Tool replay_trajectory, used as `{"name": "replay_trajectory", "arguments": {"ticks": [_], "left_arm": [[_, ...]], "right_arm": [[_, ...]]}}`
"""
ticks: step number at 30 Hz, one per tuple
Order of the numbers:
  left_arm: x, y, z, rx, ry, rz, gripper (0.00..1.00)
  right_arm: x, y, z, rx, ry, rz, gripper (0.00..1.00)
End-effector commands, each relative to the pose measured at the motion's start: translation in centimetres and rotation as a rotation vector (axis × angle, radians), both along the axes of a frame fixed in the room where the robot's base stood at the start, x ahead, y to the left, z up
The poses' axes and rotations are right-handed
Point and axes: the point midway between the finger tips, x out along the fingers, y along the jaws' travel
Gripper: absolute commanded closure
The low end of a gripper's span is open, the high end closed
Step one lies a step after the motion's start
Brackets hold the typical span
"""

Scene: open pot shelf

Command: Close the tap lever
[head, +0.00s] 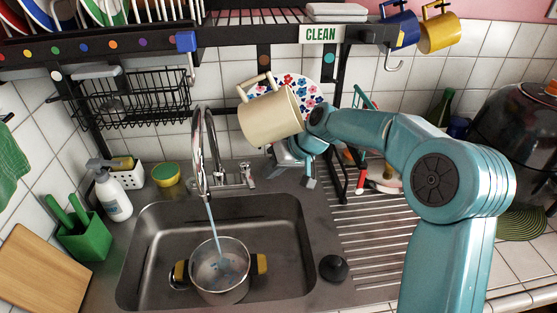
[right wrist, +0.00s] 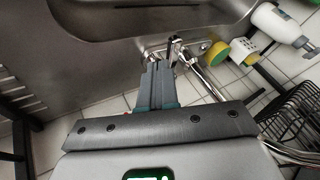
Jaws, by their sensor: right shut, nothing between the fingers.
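The chrome tap (head: 204,150) stands at the back edge of the sink, and a stream of water runs from its spout into a steel pot (head: 219,277). The tap lever (head: 249,172) is at the right end of the tap's base. My right gripper (head: 310,183) is shut and empty, just right of the lever over the sink's back ledge. In the right wrist view its shut fingers (right wrist: 158,85) point at the tap base, with the lever (right wrist: 176,43) close beyond the tips. I cannot tell whether they touch. My left gripper is out of view.
A cream mug (head: 270,115) hangs above my right wrist. A soap bottle (head: 112,192), a yellow-green tub (head: 165,175) and a green utensil holder (head: 84,238) stand left of the tap. A black stopper (head: 334,268) lies right of the sink.

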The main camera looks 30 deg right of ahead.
Motion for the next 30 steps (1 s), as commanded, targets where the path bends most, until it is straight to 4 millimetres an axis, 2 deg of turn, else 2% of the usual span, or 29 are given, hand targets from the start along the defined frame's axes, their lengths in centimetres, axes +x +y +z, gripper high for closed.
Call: {"name": "replay_trajectory", "arguments": {"ticks": [3, 9, 20, 26, 30], "left_arm": [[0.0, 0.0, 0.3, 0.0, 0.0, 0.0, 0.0], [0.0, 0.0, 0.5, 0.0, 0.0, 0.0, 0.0], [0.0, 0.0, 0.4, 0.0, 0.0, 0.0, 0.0], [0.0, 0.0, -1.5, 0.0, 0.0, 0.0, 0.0], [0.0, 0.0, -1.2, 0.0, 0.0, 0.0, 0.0]], "right_arm": [[0.9, 0.9, -1.5, 0.001, 0.003, 0.001, 1.0], [1.8, 1.5, -2.8, 0.001, 0.0, 0.0, 1.0], [2.2, 1.5, -3.0, 0.0, -0.001, 0.0, 1.0], [2.1, 3.3, -3.4, 0.0, -0.002, 0.003, 1.0], [2.1, 3.7, -3.0, 0.001, 0.001, 0.001, 1.0]]}}
